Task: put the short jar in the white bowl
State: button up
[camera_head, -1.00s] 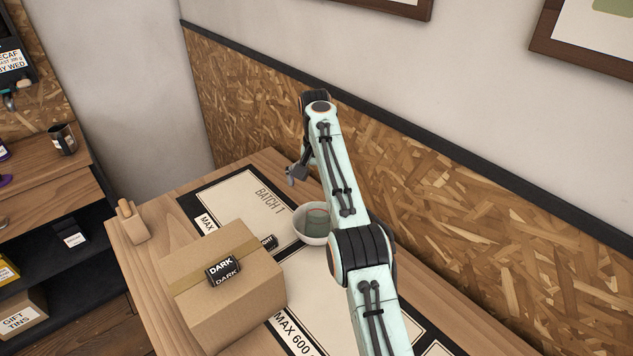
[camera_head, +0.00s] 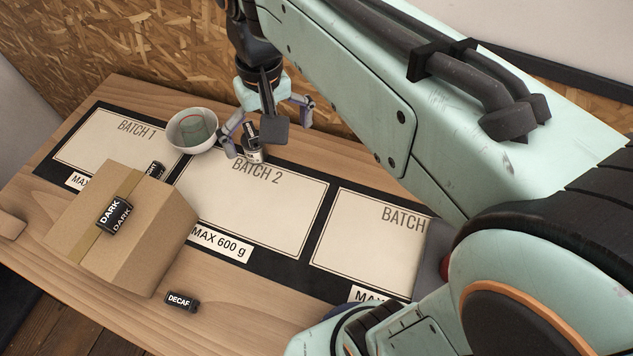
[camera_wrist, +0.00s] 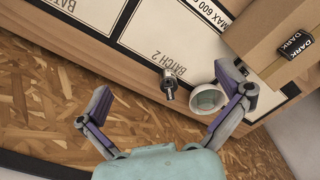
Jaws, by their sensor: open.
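The white bowl (camera_head: 176,140) stands at the back of the table, on the mat between BATCH 1 and BATCH 2. A greenish glass jar (camera_head: 196,128) is inside it. The bowl (camera_wrist: 194,103) and the jar (camera_wrist: 208,98) also show in the wrist view, near the right finger. A small dark container with a pale label (camera_head: 252,154) stands behind the BATCH 2 panel; it shows in the wrist view (camera_wrist: 169,84) between the fingers, apart from them. I cannot tell which one is the short jar. My gripper (camera_head: 264,126) is open and empty above this container.
A cardboard box (camera_head: 120,225) with a DARK tag (camera_head: 115,212) on top stands at the left front. A small black tag (camera_head: 157,169) lies behind it, and a DECAF tag (camera_head: 181,301) lies on the front wood. The BATCH 2 panel (camera_head: 250,210) is mostly clear. The chipboard wall (camera_head: 130,60) is close behind.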

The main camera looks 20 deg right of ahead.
jog(key=s+f, duration=0.3)
jog(key=s, duration=0.4)
jog(key=s+d+f, duration=0.1)
jog(key=s+f, duration=0.3)
jog(key=s, duration=0.3)
jog(key=shift+s, duration=0.35)
